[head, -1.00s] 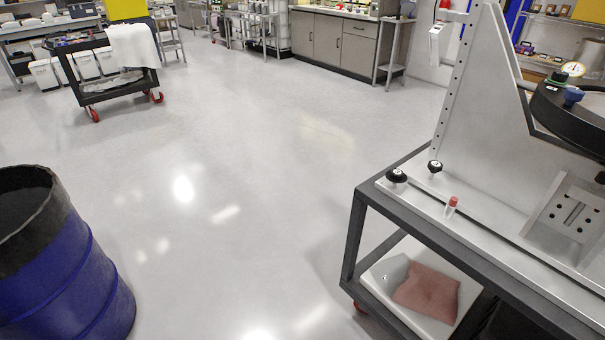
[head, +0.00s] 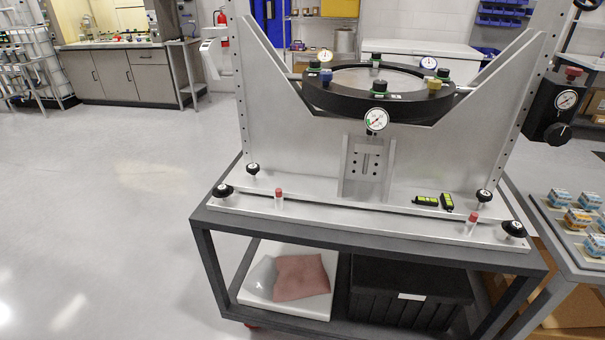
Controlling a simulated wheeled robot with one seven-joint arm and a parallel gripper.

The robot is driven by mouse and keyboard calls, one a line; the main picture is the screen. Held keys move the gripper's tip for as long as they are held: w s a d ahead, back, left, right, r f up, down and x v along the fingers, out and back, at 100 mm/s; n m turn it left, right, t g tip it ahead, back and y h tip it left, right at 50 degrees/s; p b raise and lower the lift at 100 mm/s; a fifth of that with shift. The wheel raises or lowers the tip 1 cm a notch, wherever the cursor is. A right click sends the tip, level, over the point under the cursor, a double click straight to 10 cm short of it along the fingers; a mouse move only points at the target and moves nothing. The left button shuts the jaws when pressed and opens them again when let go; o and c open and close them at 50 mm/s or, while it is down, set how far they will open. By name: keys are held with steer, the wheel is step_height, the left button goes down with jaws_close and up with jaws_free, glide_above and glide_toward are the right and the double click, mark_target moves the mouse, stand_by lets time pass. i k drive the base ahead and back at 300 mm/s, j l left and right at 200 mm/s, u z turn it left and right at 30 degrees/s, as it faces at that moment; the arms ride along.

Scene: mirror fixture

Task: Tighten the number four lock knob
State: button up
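The mirror fixture (head: 300,150) stands on a grey cart, with a black ring (head: 410,103) mounted across it. Two black knobs sit at the left of its base, one behind (head: 252,168) and one at the front corner (head: 222,190). Two more sit at the right, one behind (head: 483,196) and one at the front corner (head: 514,229). They have pale marks on top, too small to read, so I cannot tell which is number four. Several coloured knobs and dial gauges sit around the ring. My gripper is not in view.
Two red-capped vials (head: 279,197) (head: 471,224) and two black-and-green items (head: 426,201) are on the base. The cart's lower shelf (head: 340,327) holds a white tray and a black bin. A side table (head: 572,238) is close at right. The floor at left is clear.

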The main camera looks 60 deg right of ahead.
mark_target(516, 229)
steer(key=k+l+z, duration=0.1)
steer(key=k+l, duration=0.9)
steer(key=k+l+z, duration=0.15)
steer(key=k+l, duration=0.35)
steer(key=k+l+z, duration=0.1)
steer(key=k+l, duration=0.35)
steer(key=l, duration=0.25)
